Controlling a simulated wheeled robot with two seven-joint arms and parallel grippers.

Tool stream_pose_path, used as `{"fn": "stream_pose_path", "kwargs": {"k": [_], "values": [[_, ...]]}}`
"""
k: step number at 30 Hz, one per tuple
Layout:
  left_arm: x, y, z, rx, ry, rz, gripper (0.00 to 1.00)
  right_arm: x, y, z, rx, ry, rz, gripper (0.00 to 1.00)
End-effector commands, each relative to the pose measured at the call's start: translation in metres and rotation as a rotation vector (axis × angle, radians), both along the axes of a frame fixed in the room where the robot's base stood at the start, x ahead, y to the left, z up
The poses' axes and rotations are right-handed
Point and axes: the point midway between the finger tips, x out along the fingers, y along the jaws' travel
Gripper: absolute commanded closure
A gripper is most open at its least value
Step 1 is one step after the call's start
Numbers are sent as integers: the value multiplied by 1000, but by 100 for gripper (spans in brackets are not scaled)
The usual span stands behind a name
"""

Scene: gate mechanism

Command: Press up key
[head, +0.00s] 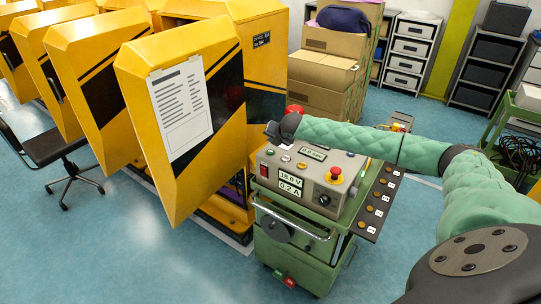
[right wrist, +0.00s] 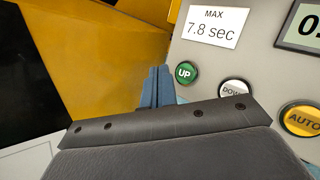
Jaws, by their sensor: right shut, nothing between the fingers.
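The green up key (right wrist: 186,72), labelled UP, is on the grey control panel (right wrist: 262,72) in the right wrist view. It also shows as a small green button (head: 270,152) on the panel in the head view. My right gripper (right wrist: 158,72) is shut and empty, with its blue fingers together. Its tips appear just left of the up key in the right wrist view, not over it. I cannot tell how far they are from the panel surface. In the head view its dark body hangs above the panel's back left corner. My left gripper is not in view.
A white key (right wrist: 236,92) and a yellow AUTO key (right wrist: 303,122) sit right of the up key. A red emergency knob (head: 335,173) is on the panel's right side. The yellow gate cabinet (head: 185,110) with a paper sheet stands close on the left.

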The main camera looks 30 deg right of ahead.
Motion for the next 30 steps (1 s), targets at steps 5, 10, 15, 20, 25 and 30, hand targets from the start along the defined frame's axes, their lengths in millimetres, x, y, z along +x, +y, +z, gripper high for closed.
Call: {"fn": "stream_pose_path", "kwargs": {"k": [5, 10, 15, 20, 25, 30], "values": [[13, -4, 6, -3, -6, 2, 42, 0, 0, -15, 0, 1, 0, 100], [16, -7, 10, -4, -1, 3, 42, 0, 0, -27, 1, 1, -1, 100], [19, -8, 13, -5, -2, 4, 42, 0, 0, -33, 1, 0, -1, 100], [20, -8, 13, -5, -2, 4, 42, 0, 0, -34, 1, 0, -1, 100], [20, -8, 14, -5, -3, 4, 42, 0, 0, -34, 1, 0, -1, 100], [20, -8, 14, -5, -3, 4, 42, 0, 0, -33, 0, 0, 0, 100]]}}
